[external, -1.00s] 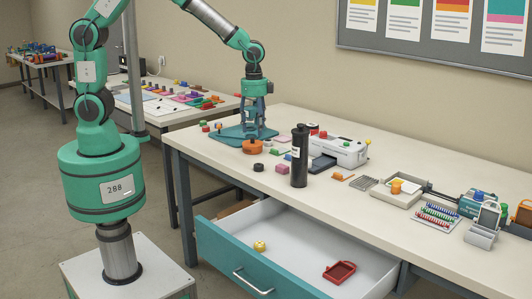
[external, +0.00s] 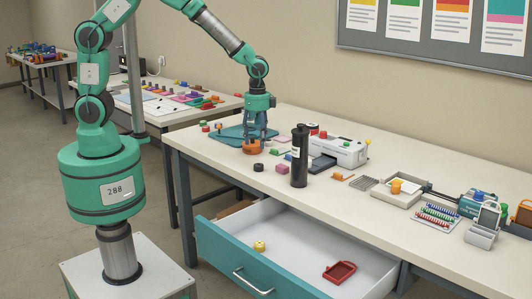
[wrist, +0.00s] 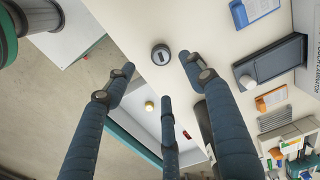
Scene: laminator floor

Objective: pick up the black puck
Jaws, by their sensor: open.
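The black puck (external: 258,166) is a small, low, dark disc lying flat on the bench near its front edge. In the wrist view the puck (wrist: 160,56) shows a paler grey patch on top, at the upper middle, just beyond the fingertips.
A tall black bottle (external: 299,158) stands to the right of the puck, with a pink block (external: 282,169) between them. A white machine (external: 342,151) stands behind. The open drawer (external: 330,245) juts out below the bench's front edge.

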